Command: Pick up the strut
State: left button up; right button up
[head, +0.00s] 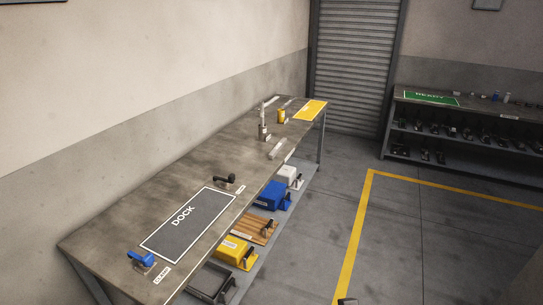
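A pale, slim bar (277,149), which may be the strut, lies on the long workbench (215,150) near its right edge, with a small label beside it. It is too small to identify with certainty. Upright thin silver pieces (262,129) stand farther back on the same bench. Neither of my grippers can be made out in the head view. A small grey piece (347,301) shows at the bottom edge; I cannot tell what it is.
The bench bears a grey DOCK mat (190,224), a blue clamp (141,260), a black handled tool (225,182) and a yellow mat (311,110). Coloured bins (236,252) fill its lower shelf. A shelved table with a green mat (431,97) stands at right. The floor between is clear.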

aim_at(279, 147)
jog(key=i+l, duration=0.3)
jog(key=l, duration=0.15)
jog(key=i+l, duration=0.3)
jog(key=l, duration=0.15)
jog(key=i+l, duration=0.25)
jog(key=i, duration=0.3)
jog(key=i+l+u, duration=0.1)
jog(key=i, duration=0.4)
jog(key=i+l, duration=0.4)
jog(key=i, duration=0.15)
jog(key=i+l+u, duration=0.1)
jog(key=i+l, duration=0.15)
jog(key=i, duration=0.25)
jog(key=i+l, duration=0.35)
jog(key=i, duration=0.15)
jog(key=j+u, duration=0.05)
